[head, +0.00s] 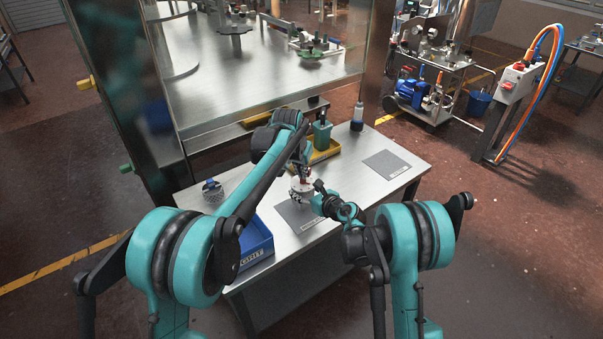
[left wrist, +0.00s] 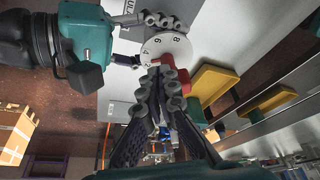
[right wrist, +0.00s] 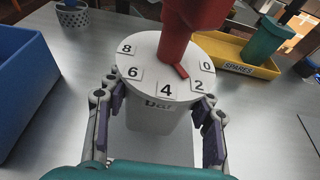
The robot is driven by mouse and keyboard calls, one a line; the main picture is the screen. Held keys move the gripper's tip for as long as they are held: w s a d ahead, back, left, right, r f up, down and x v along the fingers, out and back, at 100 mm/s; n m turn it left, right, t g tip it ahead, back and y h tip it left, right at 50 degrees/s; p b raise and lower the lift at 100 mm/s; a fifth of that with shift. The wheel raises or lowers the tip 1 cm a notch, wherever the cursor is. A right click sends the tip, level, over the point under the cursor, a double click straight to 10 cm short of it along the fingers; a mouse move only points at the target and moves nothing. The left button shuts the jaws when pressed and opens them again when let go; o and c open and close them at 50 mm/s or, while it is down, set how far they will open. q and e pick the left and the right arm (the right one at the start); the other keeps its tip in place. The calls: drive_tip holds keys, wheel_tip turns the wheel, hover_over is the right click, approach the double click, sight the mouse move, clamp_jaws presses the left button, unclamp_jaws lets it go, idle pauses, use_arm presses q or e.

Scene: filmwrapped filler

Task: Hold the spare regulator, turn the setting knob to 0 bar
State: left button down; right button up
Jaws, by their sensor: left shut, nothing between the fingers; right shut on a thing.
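The spare regulator (head: 301,187) has a pale round dial (right wrist: 135,92) marked 0, 2, 4, 6, 8 and a pale body marked "bar". My right gripper (right wrist: 157,105) is shut around its body, one finger each side, above the bench. The red setting knob (right wrist: 176,42) rises from the dial; its pointer (right wrist: 181,71) lies on the side of the 2, well short of the 0. My left gripper (left wrist: 163,88) is shut and empty, its fingers close to the red knob (left wrist: 155,72). Whether they touch it I cannot tell.
The yellow SPARES bin (right wrist: 246,67) with a green-teal item stands behind the regulator. A blue bin (head: 256,243) is at the left front, with a perforated cup (head: 212,192) behind it. A grey mat (head: 386,163) lies clear at the bench's right.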

sight(310, 174)
use_arm(q)
drive_tip(key=shift+d+n+y, duration=0.3)
drive_tip(key=shift+n, duration=0.5)
drive_tip(key=shift+d+n+y, duration=0.25)
drive_tip(key=shift+n+y, duration=0.05)
drive_tip(key=shift+n, duration=0.5)
drive_tip(key=shift+w+d+n, duration=0.1)
drive_tip(key=shift+n, duration=0.4)
drive_tip(key=shift+w+d+n+y, duration=0.2)
drive_tip(key=shift+n+y, duration=0.3)
drive_tip(key=shift+n, duration=0.4)
drive_tip(key=shift+w+d+n+y, duration=0.1)
drive_tip(key=shift+d+n+y, duration=0.15)
drive_tip(key=shift+n, duration=0.45)
drive_tip(key=shift+w+d+n+y, duration=0.1)
drive_tip(key=shift+d+n+y, duration=0.15)
drive_tip(key=shift+n, duration=0.45)
drive_tip(key=shift+w+d, duration=0.15)
drive_tip(key=shift+w, duration=0.05)
idle(1.6)
